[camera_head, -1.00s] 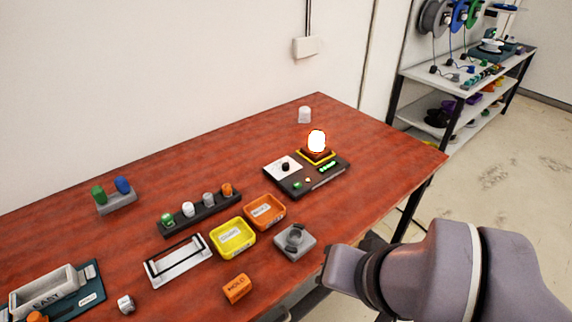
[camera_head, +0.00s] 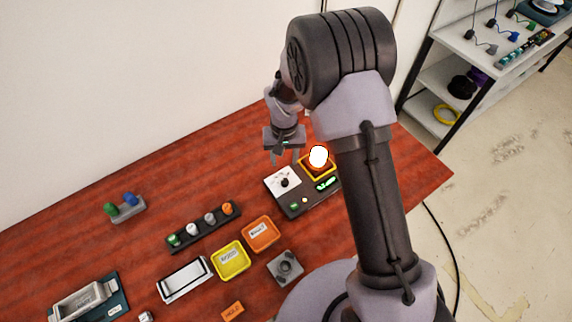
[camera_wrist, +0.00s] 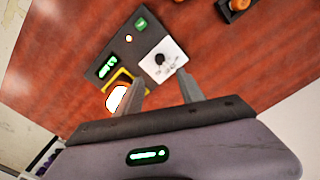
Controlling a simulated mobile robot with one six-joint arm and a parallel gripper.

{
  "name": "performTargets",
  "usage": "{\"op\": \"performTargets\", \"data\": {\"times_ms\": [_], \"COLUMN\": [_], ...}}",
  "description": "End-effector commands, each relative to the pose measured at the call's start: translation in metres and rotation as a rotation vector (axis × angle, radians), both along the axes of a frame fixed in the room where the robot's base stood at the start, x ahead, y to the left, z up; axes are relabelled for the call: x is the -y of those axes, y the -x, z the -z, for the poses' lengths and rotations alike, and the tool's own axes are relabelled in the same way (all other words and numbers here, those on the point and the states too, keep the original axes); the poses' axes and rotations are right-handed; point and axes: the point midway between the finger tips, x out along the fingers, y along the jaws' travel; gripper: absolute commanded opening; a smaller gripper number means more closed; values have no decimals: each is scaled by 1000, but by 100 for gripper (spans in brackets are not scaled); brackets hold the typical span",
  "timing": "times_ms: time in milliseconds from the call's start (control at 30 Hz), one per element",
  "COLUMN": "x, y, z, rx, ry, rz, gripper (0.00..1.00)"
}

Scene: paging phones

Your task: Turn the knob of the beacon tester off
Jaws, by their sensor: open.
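The beacon tester (camera_head: 296,206) is a dark flat box with a white dial plate, green displays and a glowing beacon (camera_head: 319,156) in a yellow-edged square. Its black knob (camera_head: 284,183) sits on the white plate and points in a direction I cannot make out. The wrist view shows the tester (camera_wrist: 124,43), the knob (camera_wrist: 160,59) and the lit beacon (camera_wrist: 116,98), partly hidden by a finger. My gripper (camera_head: 284,157) is open and empty, above and behind the tester. In the wrist view its fingertips (camera_wrist: 163,85) are apart, with the knob beyond them.
An orange tray (camera_head: 261,234) and a yellow tray (camera_head: 231,259) lie left of the tester. A rack of several coloured caps (camera_head: 204,228) and a grey block with a round top (camera_head: 285,267) are near. My arm hides the table's right part.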

Motion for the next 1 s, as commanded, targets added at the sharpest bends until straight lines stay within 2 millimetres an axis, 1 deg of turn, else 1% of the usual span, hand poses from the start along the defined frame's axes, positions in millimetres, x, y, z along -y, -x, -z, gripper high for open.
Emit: {"op": "performTargets", "data": {"times_ms": [33,200,300,400,500,600,833,867,1000], "x": [1,1,1,1,1,1,1,1,1], "y": [1,1,1,0,0,0,0,0,0], "z": [18,70,96,115,126,132,132,132,132], "rx": [-4,-4,-3,-1,-1,-1,0,0,0], "ry": [1,1,1,0,0,0,0,0,0], "rz": [0,1,1,1,2,2,2,2,2], "gripper": [46,46,46,46,46,46,46,44,16]}}
